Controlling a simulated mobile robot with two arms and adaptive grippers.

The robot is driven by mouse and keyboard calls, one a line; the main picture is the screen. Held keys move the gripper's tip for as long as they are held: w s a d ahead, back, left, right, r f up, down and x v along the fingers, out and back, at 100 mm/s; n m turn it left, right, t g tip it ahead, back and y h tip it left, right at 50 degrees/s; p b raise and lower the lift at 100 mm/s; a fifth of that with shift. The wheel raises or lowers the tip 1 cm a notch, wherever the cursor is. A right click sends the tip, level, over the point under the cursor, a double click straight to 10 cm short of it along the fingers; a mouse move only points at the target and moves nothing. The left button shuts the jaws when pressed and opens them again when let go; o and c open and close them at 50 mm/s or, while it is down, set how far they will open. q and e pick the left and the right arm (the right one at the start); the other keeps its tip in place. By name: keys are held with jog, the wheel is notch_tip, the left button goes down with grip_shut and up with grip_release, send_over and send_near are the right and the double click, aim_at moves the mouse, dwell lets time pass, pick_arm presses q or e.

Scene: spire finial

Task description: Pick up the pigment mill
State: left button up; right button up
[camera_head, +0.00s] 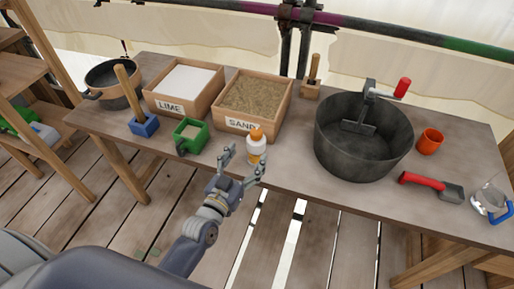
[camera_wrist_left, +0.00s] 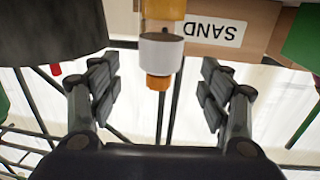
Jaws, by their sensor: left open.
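A small bottle-shaped thing (camera_head: 256,149) with an orange cap and a white body stands upright at the table's front edge, in front of the sand box; I take it to be the pigment mill. In the left wrist view the mill (camera_wrist_left: 161,48) appears upside down, its orange cap between the two fingers. My left gripper (camera_head: 244,163) is open and empty, with its fingers spread just in front of the mill. In the left wrist view the gripper (camera_wrist_left: 158,82) shows gaps on both sides of the mill. My right gripper is not in view.
Sand box (camera_head: 254,96) and lime box (camera_head: 184,87) stand behind. A green container (camera_head: 190,136) and a blue block with a wooden handle (camera_head: 144,126) are left. A large dark pot (camera_head: 363,145), orange cup (camera_head: 430,141) and red-handled trowel (camera_head: 431,186) are right.

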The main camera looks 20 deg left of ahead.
aim_at(252, 148)
pick_arm(q)
jog(key=w, duration=0.4)
jog(key=w+d, duration=0.1)
jog(key=w, duration=0.2)
jog(key=shift+w+f+p, duration=0.1)
jog(key=shift+p, duration=0.25)
jog(key=shift+c, duration=0.2)
jog(key=c, duration=1.2)
